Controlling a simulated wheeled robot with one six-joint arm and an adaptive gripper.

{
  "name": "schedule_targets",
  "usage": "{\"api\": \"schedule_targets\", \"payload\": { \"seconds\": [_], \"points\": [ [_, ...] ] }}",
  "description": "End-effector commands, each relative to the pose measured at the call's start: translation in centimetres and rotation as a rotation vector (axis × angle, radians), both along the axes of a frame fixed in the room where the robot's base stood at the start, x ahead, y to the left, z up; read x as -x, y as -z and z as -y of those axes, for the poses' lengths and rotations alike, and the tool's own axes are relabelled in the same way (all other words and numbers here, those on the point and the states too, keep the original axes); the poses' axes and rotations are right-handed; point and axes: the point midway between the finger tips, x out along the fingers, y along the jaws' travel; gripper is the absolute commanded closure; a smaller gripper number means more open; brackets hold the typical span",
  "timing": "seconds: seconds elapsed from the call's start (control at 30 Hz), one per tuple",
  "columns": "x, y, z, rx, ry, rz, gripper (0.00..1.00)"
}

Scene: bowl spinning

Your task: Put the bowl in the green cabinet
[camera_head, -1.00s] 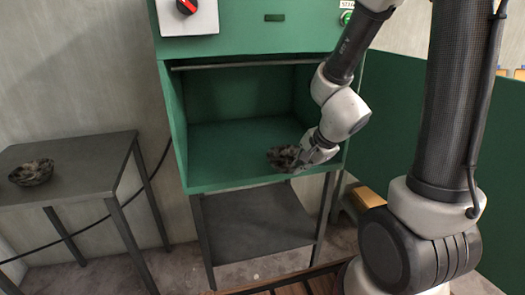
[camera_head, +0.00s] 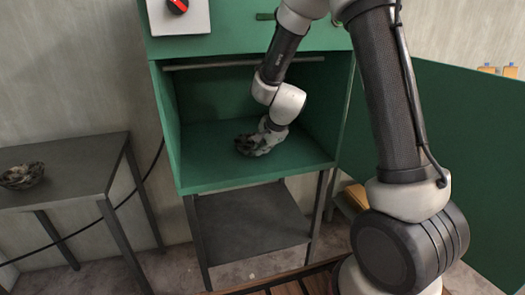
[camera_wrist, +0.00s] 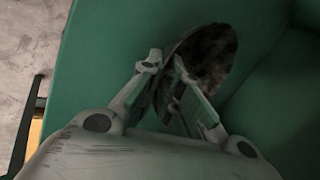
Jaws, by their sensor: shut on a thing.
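The green cabinet (camera_head: 308,172) stands open, its compartment facing me. My gripper (camera_head: 259,140) is inside, low over the compartment floor. It is shut on a dark, mottled bowl (camera_head: 243,147). In the wrist view, the fingers of my gripper (camera_wrist: 166,68) pinch the bowl's wall, and the bowl (camera_wrist: 213,52) shows tilted beyond them against green panels. Part of the bowl is hidden by the fingers. I cannot tell whether it touches the cabinet floor. A second dark bowl (camera_head: 22,175) sits on the grey side table (camera_head: 85,165) at the left.
A bar (camera_head: 225,64) crosses the top of the cabinet opening. The cabinet's side walls and front lip bound the space; its floor is free to the right of my gripper. A grey shelf (camera_head: 250,225) lies below. A green panel (camera_head: 460,150) stands at the right.

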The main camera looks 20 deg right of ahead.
Motion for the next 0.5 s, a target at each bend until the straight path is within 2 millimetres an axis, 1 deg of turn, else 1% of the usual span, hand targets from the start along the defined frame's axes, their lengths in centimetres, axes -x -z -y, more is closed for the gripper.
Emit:
{"api": "schedule_targets", "payload": {
  "seconds": [0.13, 0.47, 0.5],
  "points": [
    [-0.06, 0.89, -0.01, 0.001, 0.001, 0.001, 1.0],
    [-0.02, 1.16, 0.0, 0.001, 0.001, 0.001, 1.0],
    [-0.01, 1.2, -0.02, 0.0, 0.0, 0.001, 0.9]
  ]
}}
